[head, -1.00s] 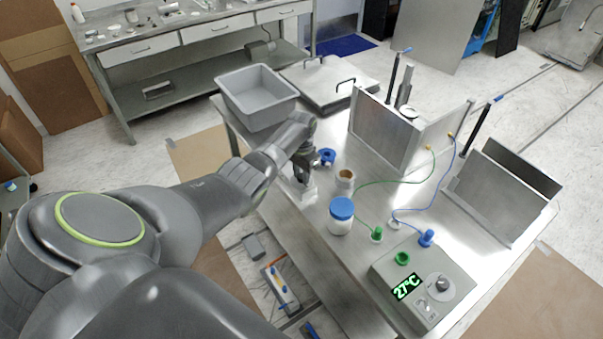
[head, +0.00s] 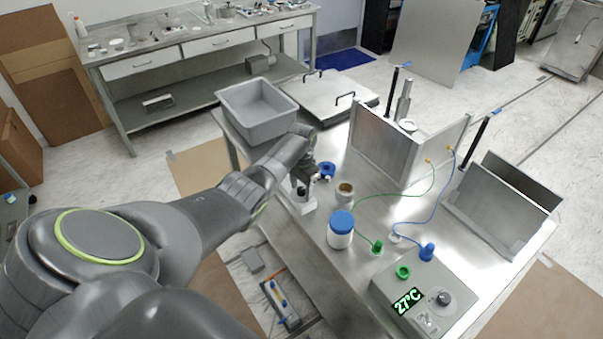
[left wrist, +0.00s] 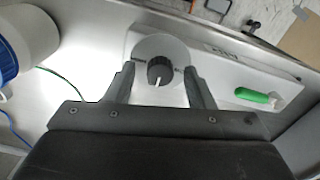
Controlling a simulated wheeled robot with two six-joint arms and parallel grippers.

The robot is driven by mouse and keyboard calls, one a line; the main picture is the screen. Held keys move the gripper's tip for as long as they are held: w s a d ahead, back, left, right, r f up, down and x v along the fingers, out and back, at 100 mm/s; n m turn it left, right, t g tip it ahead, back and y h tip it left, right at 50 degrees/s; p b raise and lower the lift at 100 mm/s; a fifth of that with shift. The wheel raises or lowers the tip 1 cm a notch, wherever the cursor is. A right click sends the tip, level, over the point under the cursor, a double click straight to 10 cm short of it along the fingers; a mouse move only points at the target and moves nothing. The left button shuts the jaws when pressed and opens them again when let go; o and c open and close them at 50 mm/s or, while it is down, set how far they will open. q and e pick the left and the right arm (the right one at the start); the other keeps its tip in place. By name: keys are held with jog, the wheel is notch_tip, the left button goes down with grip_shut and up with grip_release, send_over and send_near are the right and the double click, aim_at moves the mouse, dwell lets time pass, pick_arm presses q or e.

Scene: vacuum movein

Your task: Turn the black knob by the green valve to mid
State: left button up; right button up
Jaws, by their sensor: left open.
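The black knob (left wrist: 160,71) sits on a round grey plate on a pale panel in the left wrist view. Its white pointer line faces the bottom of that picture. A green valve handle (left wrist: 258,96) is to its right on the same panel. My left gripper (left wrist: 160,76) is open, with one finger on each side of the knob; I cannot tell whether they touch it. In the head view my left gripper (head: 303,190) is low at the table's left edge, and the arm hides the knob and green valve there. My right gripper is not in view.
A blue-lidded jar (head: 341,230) stands close to the gripper, beside a small round container (head: 344,194) and a blue fitting (head: 326,170). A grey bin (head: 257,110) is behind. A controller (head: 425,300) reading 27°C is at the front right. Green and blue tubes cross the table.

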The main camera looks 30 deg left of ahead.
aim_at(301, 190)
pick_arm(q)
jog(key=shift+r, duration=0.4)
notch_tip(301, 190, up, 16)
jog(key=b, duration=0.2)
jog(key=shift+r, duration=0.2)
jog(key=shift+f, duration=0.1)
